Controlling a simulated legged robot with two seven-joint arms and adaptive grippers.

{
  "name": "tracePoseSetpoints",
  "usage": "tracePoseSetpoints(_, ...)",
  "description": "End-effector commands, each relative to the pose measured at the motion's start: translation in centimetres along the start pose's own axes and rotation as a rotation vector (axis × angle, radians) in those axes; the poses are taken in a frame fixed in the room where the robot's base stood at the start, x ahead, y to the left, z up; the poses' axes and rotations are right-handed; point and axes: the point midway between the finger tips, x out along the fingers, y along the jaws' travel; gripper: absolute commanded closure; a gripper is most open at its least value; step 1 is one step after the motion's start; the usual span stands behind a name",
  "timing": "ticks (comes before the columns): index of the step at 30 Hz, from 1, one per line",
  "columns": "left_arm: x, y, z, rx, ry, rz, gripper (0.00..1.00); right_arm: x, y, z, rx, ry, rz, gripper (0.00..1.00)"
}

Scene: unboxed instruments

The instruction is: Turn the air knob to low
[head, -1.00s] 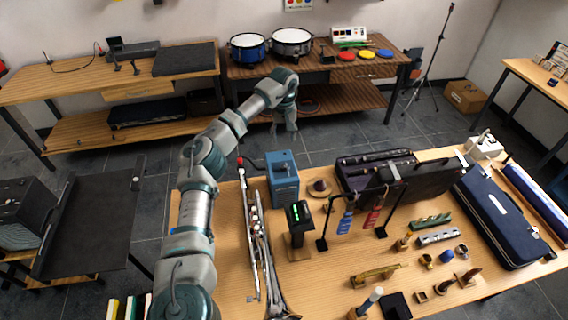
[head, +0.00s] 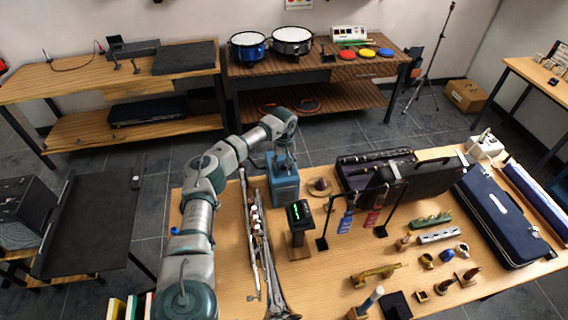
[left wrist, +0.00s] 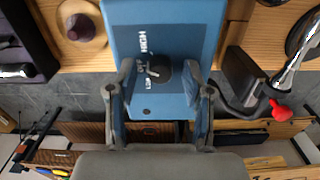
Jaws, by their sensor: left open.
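The blue box (head: 284,192) stands at the far left part of the wooden table. In the left wrist view its blue face (left wrist: 165,20) carries a dark round knob (left wrist: 160,72) with a small white pointer. White lettering beside the knob includes HIGH; the smaller marks are hard to read. My left gripper (head: 284,163) is above the box in the head view. In the left wrist view the left gripper (left wrist: 158,68) is open, one finger on each side of the knob, with gaps visible. Whether the fingers touch the face, I cannot tell. My right gripper is not in view.
A long silver instrument (head: 254,240) lies left of the box, and a small display on a stand (head: 299,222) is in front. A brown conical mute (head: 319,187) and an open black case (head: 375,172) are to the right. A red-tipped part (left wrist: 281,111) lies close by.

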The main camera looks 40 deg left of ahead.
Motion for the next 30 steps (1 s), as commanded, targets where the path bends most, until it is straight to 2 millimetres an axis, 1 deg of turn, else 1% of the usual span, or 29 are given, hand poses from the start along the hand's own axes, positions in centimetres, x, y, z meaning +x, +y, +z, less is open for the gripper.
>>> tracePoseSetpoints(1,0.0,0.0,0.0,0.0,0.0,0.0,0.49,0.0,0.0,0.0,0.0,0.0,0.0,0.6)
tracePoseSetpoints(2,0.0,0.0,0.0,0.0,0.0,0.0,0.51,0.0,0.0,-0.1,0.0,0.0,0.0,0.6)
tracePoseSetpoints(3,0.0,0.0,0.0,0.0,0.0,0.0,0.61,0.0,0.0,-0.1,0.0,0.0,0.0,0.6)
tracePoseSetpoints(5,0.0,0.0,0.0,0.0,0.0,0.0,0.76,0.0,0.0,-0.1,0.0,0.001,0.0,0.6)
tracePoseSetpoints(6,0.0,0.0,0.0,0.0,0.0,0.0,0.86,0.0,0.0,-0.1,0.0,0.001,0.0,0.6)
tracePoseSetpoints(8,0.0,0.0,0.0,0.0,0.0,0.0,1.0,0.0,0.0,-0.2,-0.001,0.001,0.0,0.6)
tracePoseSetpoints(14,0.0,0.0,0.0,-0.003,0.0,0.0,1.0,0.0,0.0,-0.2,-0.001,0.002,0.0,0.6)
tracePoseSetpoints(20,-0.1,0.0,0.0,-0.046,0.0,0.0,1.0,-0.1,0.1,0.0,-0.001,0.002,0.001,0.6)
tracePoseSetpoints(23,-0.2,0.0,0.0,-0.093,0.0,0.0,1.0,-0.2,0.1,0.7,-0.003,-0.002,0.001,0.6)
tracePoseSetpoints(30,-0.2,0.0,0.0,-0.278,0.0,0.0,1.0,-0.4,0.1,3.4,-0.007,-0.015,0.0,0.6)
